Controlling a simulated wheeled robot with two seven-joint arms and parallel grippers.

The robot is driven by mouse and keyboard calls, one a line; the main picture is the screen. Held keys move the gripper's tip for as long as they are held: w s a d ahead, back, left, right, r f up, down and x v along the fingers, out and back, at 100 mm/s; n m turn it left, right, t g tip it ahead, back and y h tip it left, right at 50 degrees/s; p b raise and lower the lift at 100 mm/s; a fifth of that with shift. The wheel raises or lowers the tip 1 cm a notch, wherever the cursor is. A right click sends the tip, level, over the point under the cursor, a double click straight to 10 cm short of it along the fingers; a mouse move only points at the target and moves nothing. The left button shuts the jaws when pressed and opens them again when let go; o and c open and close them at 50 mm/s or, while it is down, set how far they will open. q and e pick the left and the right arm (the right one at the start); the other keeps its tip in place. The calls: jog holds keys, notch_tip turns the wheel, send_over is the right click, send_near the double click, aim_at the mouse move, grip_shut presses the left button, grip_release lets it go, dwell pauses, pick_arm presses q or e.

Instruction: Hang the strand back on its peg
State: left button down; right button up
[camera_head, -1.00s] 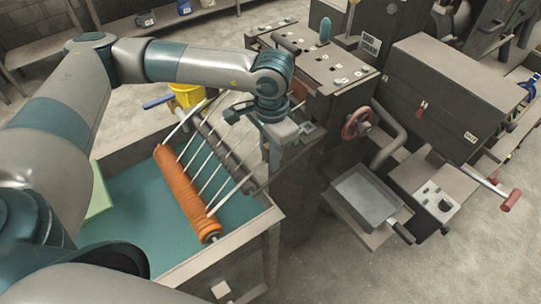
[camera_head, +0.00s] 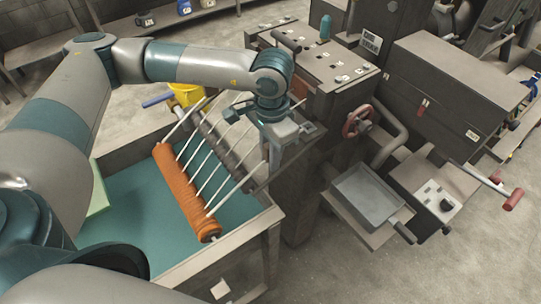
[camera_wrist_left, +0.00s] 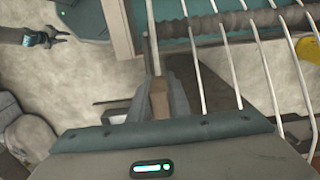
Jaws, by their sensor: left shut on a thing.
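Several pale strands (camera_head: 211,172) run from an orange ribbed roller (camera_head: 185,191) towards a dark rail (camera_head: 222,142). They also show in the left wrist view (camera_wrist_left: 231,60). My left gripper (camera_head: 272,160) hangs at the near end of the row, by the rail. In the left wrist view its fingers (camera_wrist_left: 160,88) are shut on the end of the nearest strand (camera_wrist_left: 152,35), with a brown piece between them. The peg for this strand cannot be made out. My right gripper (camera_wrist_left: 52,38) appears small at the upper left of the left wrist view, away from the strands.
The roller lies over a teal-lined trough (camera_head: 130,200). A dark machine block (camera_head: 325,85) with a red handwheel (camera_head: 357,121) stands close right of my left gripper. A grey tray (camera_head: 365,195) juts out farther right. A yellow bucket (camera_head: 187,94) stands behind.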

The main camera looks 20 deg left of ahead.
pick_arm(q)
jog(key=shift+f+b, duration=0.55)
jog(key=shift+b, duration=0.25)
dwell(0.9)
jog(key=shift+b, duration=1.4)
dwell(1.6)
jog(key=c, duration=1.8)
grip_release()
jog(key=shift+o, duration=1.2)
jog(key=shift+f, duration=0.1)
jog(key=shift+s+a, duration=0.1)
jog(key=shift+a, duration=0.05)
